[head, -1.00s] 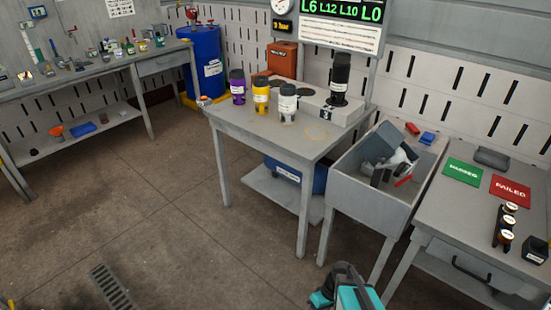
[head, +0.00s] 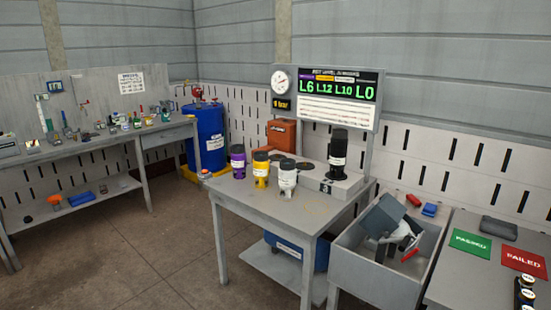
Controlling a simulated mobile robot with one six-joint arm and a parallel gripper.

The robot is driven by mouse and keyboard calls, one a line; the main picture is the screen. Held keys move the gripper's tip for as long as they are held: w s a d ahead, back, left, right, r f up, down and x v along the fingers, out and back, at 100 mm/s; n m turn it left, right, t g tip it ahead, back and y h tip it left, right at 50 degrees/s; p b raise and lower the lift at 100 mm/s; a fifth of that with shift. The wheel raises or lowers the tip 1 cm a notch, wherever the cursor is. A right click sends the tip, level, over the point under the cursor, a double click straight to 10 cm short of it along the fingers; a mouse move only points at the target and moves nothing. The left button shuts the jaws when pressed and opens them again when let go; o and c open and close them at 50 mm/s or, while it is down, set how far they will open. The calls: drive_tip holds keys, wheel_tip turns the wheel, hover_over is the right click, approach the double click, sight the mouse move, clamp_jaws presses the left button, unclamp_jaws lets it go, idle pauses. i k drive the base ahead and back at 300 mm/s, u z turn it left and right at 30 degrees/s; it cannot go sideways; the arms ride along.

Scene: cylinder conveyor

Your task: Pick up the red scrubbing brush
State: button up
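A small red block-like object (head: 413,199), likely the red scrubbing brush, lies on the back ledge of the grey sink (head: 345,266) at the right in the head view. A blue block (head: 429,209) lies just right of it, apart from it. A second, thin red piece (head: 410,255) shows inside the sink, beside a white and grey item (head: 402,234) and a dark grey panel (head: 385,216). It is too small to tell what that piece is. My gripper is not in view.
Left of the sink, a grey table (head: 235,191) holds purple, yellow and white cylinders and a black cylinder on a stand. At right, a table carries a green mat (head: 470,243) and a red mat (head: 523,260). The floor at left is clear.

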sight(412, 200)
drive_tip(key=i, duration=1.5)
